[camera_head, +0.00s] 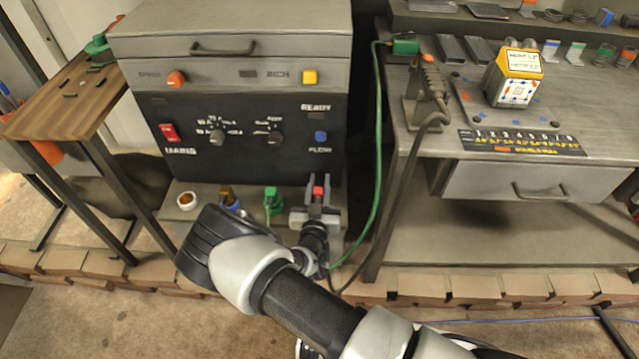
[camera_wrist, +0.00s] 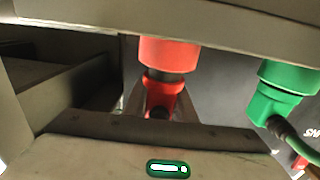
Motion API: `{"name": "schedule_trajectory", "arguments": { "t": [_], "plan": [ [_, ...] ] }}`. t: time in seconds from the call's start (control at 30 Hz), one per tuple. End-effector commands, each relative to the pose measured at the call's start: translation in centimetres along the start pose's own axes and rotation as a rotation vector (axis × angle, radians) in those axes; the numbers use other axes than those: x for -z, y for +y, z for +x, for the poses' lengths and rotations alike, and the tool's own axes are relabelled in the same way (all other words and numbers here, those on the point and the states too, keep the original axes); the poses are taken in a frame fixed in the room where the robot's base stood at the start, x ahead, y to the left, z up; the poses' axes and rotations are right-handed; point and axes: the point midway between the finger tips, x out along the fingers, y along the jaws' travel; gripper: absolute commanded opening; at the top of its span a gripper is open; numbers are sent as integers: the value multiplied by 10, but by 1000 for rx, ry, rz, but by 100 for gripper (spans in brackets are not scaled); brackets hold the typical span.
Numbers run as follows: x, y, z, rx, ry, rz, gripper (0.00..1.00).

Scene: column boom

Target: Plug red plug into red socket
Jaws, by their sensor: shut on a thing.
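The red plug (camera_head: 318,191) stands upright between the fingers of my gripper (camera_head: 314,206), over the right part of the ledge in front of the grey machine. In the wrist view, which appears upside down, my gripper (camera_wrist: 160,108) is shut on the red plug (camera_wrist: 163,88). The red socket (camera_wrist: 168,54) is a wider red cylinder in line with it, against the ledge. A dark band shows between the two red parts; I cannot tell whether it is a gap or part of the plug. In the head view my gripper hides the red socket.
A green plug (camera_head: 272,196) stands close left of my gripper; its cable shows in the wrist view (camera_wrist: 300,141). A green cable (camera_head: 378,150) hangs at the right, near the workbench (camera_head: 415,140).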

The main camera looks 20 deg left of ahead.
Motion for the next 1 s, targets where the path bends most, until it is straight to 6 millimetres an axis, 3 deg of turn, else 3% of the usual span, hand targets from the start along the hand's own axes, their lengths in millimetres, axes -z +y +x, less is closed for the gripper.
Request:
{"name": "schedule_trajectory", "arguments": {
  "t": [0.47, 0.5, 0.83, 1.0],
  "plan": [
    [-10, 0, 0, 0, 1, 1, 0],
    [-9, 0, 0, 1, 1, 1, 31],
    [-9, 0, -2, 0, 0, 0, 32],
    [-9, 0, -14, -1, -2, 0, 32]
  ]
}}
